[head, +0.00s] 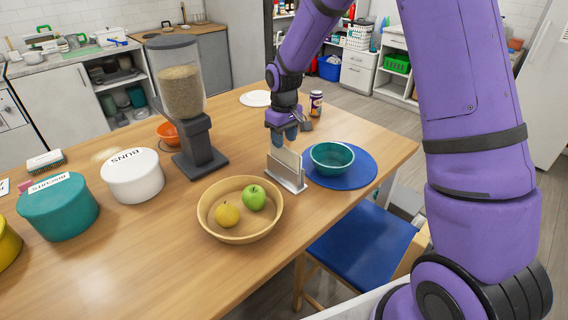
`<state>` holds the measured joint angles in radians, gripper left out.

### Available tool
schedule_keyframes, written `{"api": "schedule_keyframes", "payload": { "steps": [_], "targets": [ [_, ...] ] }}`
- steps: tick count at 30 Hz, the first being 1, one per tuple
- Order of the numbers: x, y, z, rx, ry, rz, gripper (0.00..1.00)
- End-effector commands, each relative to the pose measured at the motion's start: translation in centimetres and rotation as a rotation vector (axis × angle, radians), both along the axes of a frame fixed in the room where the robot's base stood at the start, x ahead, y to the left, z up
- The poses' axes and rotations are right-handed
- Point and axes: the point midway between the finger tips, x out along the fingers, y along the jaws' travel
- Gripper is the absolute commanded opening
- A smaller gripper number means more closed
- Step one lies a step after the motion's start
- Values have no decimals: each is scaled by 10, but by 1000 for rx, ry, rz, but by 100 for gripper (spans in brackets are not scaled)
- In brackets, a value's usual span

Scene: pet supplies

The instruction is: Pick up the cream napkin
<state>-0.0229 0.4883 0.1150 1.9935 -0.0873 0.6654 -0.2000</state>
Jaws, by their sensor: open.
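The cream napkin (289,160) stands upright in a silver metal holder (292,183) on the wooden table. My gripper (284,138) is just above and behind the napkin's top, pointing down, with its fingertips close to the napkin's upper edge. It is open. I cannot tell whether a finger touches the napkin, and part of the far finger is hidden.
A teal bowl (332,158) sits on a blue round placemat (359,174) right of the holder. A wooden bowl (210,213) with a green apple and a yellow fruit is in front left. A food dispenser (192,135) stands left; a small jar (316,103) is behind.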

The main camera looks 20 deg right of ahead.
Motion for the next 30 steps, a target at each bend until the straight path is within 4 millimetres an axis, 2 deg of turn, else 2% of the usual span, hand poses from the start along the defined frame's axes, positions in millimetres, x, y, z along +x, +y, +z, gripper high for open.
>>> {"api": "schedule_keyframes", "payload": {
  "steps": [4, 12, 13, 18, 30],
  "targets": [
    [0, 0, -16, 0, 1, 0, 42],
    [0, 0, -19, -1, -1, -1, 42],
    [0, 0, -19, -1, -1, -1, 39],
    [0, 0, -18, 0, -1, -1, 0],
    [0, 0, -18, 0, -1, -1, 0]
  ]
}}
